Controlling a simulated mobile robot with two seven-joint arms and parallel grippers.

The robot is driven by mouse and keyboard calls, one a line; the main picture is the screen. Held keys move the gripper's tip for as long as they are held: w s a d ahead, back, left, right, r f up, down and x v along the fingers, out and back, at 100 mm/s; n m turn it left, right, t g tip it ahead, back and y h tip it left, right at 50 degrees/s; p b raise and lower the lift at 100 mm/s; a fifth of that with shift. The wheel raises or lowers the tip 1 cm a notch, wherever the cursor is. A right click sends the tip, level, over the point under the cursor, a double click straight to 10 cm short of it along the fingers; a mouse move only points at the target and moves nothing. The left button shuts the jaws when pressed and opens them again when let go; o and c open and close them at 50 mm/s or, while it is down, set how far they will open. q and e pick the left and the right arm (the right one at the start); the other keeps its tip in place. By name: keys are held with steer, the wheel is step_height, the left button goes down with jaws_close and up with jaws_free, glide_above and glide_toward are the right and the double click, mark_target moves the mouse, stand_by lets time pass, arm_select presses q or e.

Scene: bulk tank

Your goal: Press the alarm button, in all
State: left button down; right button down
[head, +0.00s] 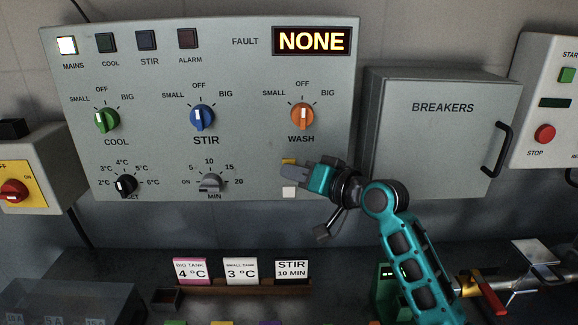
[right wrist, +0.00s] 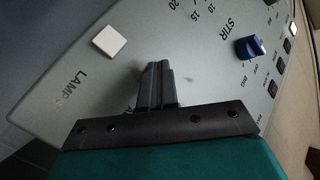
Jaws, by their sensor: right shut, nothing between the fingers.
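The grey control panel (head: 240,70) fills the middle of the head view. A small yellow piece (head: 288,161), likely the alarm button, shows just above my right gripper's fingertips (head: 289,170); the rest of it is hidden. In the right wrist view my right gripper (right wrist: 156,72) is shut and empty, pointing at the panel face. It covers a label of which only an "A" shows. I cannot tell whether the tips touch the button. The ALARM lamp (head: 188,39) is dark red and looks unlit. My left gripper is out of view.
A white button (head: 289,192) sits just below my right gripper; in the right wrist view it (right wrist: 109,39) is labelled LAMPS. The WASH knob (head: 302,117) is above. The breakers box (head: 440,145) stands at right. The fault display (head: 311,41) reads NONE.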

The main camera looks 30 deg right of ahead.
stand_by(0.5)
steer(key=shift+s+a+p, duration=0.3)
steer(key=shift+s+p, duration=0.2)
steer(key=shift+s, duration=0.15)
steer(key=shift+s, duration=0.1)
steer(key=s, duration=0.1)
steer(key=s+a+p, duration=0.1)
steer(key=s, duration=0.1)
steer(key=s+a+p, duration=0.1)
steer(key=shift+s+a, duration=0.1)
steer(key=shift+s, duration=0.1)
stand_by(0.6)
